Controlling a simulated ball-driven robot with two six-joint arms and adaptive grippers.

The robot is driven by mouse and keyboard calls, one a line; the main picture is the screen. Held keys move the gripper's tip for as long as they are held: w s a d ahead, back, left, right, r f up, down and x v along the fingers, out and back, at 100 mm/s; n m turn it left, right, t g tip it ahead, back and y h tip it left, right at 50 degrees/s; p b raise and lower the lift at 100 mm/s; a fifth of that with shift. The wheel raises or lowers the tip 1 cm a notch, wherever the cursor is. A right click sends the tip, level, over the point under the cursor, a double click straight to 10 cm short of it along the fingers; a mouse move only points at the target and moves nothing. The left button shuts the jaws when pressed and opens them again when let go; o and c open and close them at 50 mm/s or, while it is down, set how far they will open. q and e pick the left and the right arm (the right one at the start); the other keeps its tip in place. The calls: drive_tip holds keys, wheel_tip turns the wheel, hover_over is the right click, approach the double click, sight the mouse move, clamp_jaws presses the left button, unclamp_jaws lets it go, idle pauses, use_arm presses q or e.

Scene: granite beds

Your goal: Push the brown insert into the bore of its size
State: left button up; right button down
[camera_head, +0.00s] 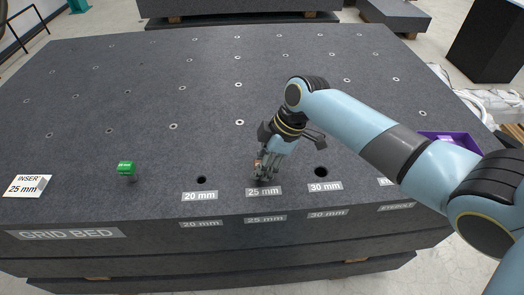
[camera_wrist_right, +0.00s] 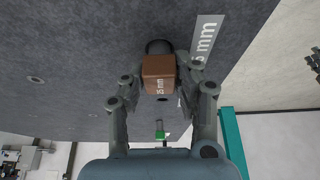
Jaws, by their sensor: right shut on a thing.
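The brown insert (camera_wrist_right: 159,68) is a small block with a mm label on its face, between the fingers of my right gripper (camera_wrist_right: 160,84). In the head view my right gripper (camera_head: 262,170) points down at the bed just behind the 25 mm label (camera_head: 264,191), shut on the brown insert (camera_head: 258,163). A dark round shape (camera_wrist_right: 159,46) shows just beyond the block in the wrist view; I cannot tell how far the insert is in the bore. The 20 mm bore (camera_head: 201,180) and 30 mm bore (camera_head: 321,172) are open. My left gripper is not in view.
A green-topped piece (camera_head: 126,168) stands on the granite bed (camera_head: 80,150) at the left. A white card reading INSERT 25 mm (camera_head: 27,186) lies at the left edge. A purple bin (camera_head: 440,139) is partly behind my arm. Small holes dot the bed.

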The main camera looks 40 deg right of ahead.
drive_tip(key=shift+f+b, duration=0.5)
drive_tip(key=shift+f, duration=0.15)
drive_tip(key=shift+r, duration=0.1)
drive_tip(key=shift+r+p, duration=0.55)
drive_tip(key=shift+p, duration=0.2)
drive_tip(key=c, duration=0.9)
unclamp_jaws()
